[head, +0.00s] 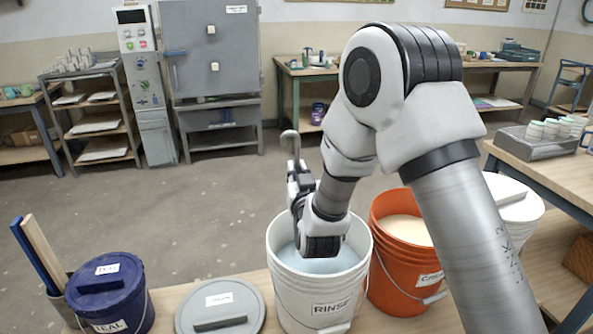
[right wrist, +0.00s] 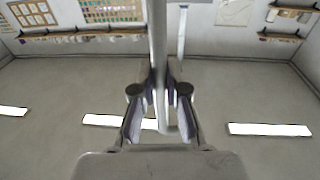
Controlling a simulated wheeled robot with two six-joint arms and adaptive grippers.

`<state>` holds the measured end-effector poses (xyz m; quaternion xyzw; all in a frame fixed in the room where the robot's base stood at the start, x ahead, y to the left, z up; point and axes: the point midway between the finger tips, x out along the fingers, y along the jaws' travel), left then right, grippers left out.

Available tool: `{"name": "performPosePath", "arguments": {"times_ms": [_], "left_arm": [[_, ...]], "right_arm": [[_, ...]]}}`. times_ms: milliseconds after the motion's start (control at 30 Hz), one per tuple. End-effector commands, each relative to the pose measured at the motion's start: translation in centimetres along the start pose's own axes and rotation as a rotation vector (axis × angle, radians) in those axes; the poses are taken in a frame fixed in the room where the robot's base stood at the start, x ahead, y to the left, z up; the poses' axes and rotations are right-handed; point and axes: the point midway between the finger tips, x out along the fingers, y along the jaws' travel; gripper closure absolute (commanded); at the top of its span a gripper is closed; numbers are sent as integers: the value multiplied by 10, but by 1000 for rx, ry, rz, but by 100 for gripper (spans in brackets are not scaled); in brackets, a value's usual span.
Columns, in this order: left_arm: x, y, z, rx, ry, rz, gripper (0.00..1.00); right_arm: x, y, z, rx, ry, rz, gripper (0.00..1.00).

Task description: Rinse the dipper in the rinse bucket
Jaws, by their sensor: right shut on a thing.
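The rinse bucket (head: 312,290) is white, labelled RINSE, and holds pale bluish liquid. It stands at the front middle of the bench. My right gripper (head: 299,182) is above its far rim, shut on the dipper (head: 291,140), a thin grey rod with a hooked top end. The handle stands roughly upright, hook up. In the right wrist view the fingers (right wrist: 160,88) close on the dipper's handle (right wrist: 158,35). The dipper's lower end is hidden behind my wrist in the head view, so I cannot tell whether it touches the liquid. My left gripper is not in view.
An orange bucket (head: 390,284) of cream glaze stands close right of the rinse bucket, with a white lidded bucket (head: 522,212) beyond. A grey lid (head: 221,308) lies to the left. A blue TEAL bucket (head: 108,292) and upright sticks (head: 42,250) are further left.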

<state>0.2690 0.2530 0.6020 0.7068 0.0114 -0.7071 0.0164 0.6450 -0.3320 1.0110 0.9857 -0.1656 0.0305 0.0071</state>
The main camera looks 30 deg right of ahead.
Motion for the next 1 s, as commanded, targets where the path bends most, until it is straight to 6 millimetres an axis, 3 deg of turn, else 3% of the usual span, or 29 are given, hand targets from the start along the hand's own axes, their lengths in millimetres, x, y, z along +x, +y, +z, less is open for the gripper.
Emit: {"name": "performPosePath", "arguments": {"times_ms": [33, 400, 1000], "left_arm": [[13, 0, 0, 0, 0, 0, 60], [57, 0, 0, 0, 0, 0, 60], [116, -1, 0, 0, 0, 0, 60]], "right_arm": [[-2, 0, 12, 0, 6, 0, 100], [-16, -1, 49, -2, 59, 0, 100], [-22, -1, 119, -2, 68, 0, 100]]}}
